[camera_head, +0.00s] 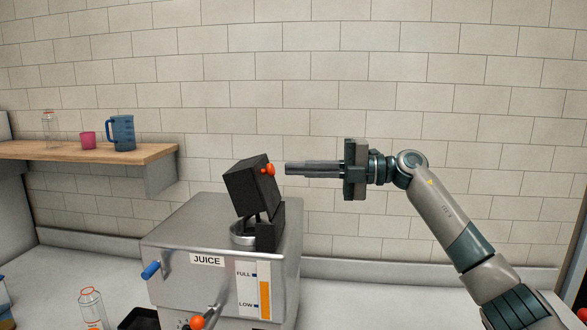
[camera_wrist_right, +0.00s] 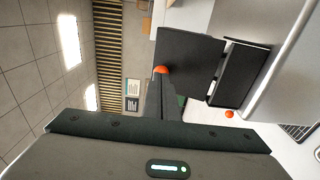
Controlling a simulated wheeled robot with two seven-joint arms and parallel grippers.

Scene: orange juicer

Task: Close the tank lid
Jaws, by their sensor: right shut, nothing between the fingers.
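The steel juice tank (camera_head: 200,235) stands on the counter, with a "JUICE" label and a level gauge on its front. The black tank lid (camera_head: 250,187) is tilted up above the round opening (camera_head: 243,236) on top, with an orange knob (camera_head: 268,169) on its upper right side. My right gripper (camera_head: 287,168) is shut and empty, with its fingertips just right of the knob. In the right wrist view the lid (camera_wrist_right: 190,58) is ahead of the fingers, and its knob (camera_wrist_right: 161,69) shows at the fingertips. I cannot tell whether they touch. My left gripper is not in view.
Another bottle (camera_head: 91,310) stands left of the tank's front. A blue handle (camera_head: 151,270) and an orange-tipped lever (camera_head: 197,322) stick out of the tank.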

